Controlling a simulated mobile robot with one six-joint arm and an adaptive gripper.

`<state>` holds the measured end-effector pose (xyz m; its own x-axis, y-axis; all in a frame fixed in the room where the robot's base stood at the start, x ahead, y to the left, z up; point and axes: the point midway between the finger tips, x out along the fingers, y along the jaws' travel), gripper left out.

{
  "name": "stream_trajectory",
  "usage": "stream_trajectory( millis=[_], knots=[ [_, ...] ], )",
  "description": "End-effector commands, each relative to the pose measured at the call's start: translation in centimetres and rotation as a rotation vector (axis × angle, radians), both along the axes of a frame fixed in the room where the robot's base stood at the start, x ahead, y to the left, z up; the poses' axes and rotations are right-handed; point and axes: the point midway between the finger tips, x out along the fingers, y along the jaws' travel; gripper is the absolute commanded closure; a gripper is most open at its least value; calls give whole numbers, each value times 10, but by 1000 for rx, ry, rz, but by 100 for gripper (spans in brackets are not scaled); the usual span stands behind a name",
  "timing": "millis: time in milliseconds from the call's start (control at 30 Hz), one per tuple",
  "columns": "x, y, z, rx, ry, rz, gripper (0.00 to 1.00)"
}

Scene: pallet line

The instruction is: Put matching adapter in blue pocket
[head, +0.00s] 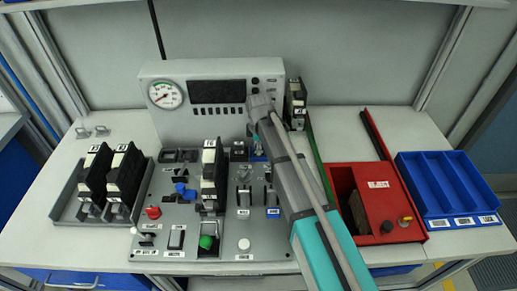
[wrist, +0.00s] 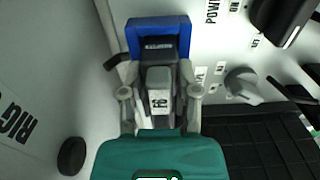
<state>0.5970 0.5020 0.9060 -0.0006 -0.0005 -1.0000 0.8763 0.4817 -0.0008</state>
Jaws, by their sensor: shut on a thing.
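My gripper (wrist: 160,96) is shut on a small grey adapter (wrist: 160,88) with a white label on its face; the label's characters are hard to read. The blue pocket (wrist: 133,38) is a blue frame just beyond the adapter in the wrist view. A dark labelled part (wrist: 158,46) shows between its walls, in line with the adapter. I cannot tell how deep the adapter sits in the pocket. In the head view the gripper (head: 256,137) is over the back of the grey panel, at the blue pocket (head: 257,156); my arm hides part of this area.
Black modules stand in a rack (head: 62,208) at the left and on the panel (head: 180,247). A gauge console (head: 210,122) rises behind. A red reject bin (head: 402,233) and a blue divided tray (head: 440,212) are at the right. Knobs and switches crowd the panel.

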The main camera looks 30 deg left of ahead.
Motion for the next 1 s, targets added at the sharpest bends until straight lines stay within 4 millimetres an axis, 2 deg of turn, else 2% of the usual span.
stream_trajectory(
  millis=[367, 400, 567, 1000],
  knots=[
    [0, 0, -4, 0, 0, 0, 100],
    [0, 0, -3, 0, 0, 0, 53],
    [0, 0, -2, 0, 0, 0, 24],
    [-1, 1, -1, 0, 0, 1, 24]
  ],
)
